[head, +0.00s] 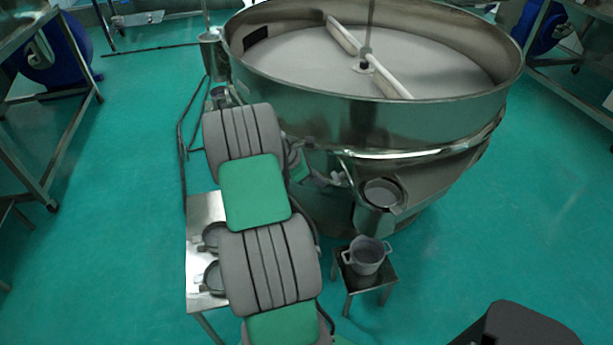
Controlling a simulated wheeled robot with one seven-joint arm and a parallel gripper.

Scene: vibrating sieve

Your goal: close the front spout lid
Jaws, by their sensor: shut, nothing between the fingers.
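The front spout (375,217) juts out low on the near side of the steel sieve (400,125). A round grey piece (383,192) shows at its top; I cannot tell whether this is the lid or the open mouth. My arm crosses the left of the view and hides part of the sieve's side. My gripper (335,180) shows small beyond the arm, just left of the spout. It is shut and empty. I cannot tell whether it touches the spout.
A grey bucket (367,255) stands on a small stool (371,284) below the spout. A metal table (203,208) with round pans (213,278) lies behind my arm. Workbenches stand at both sides. The green floor is clear to the right of the stool.

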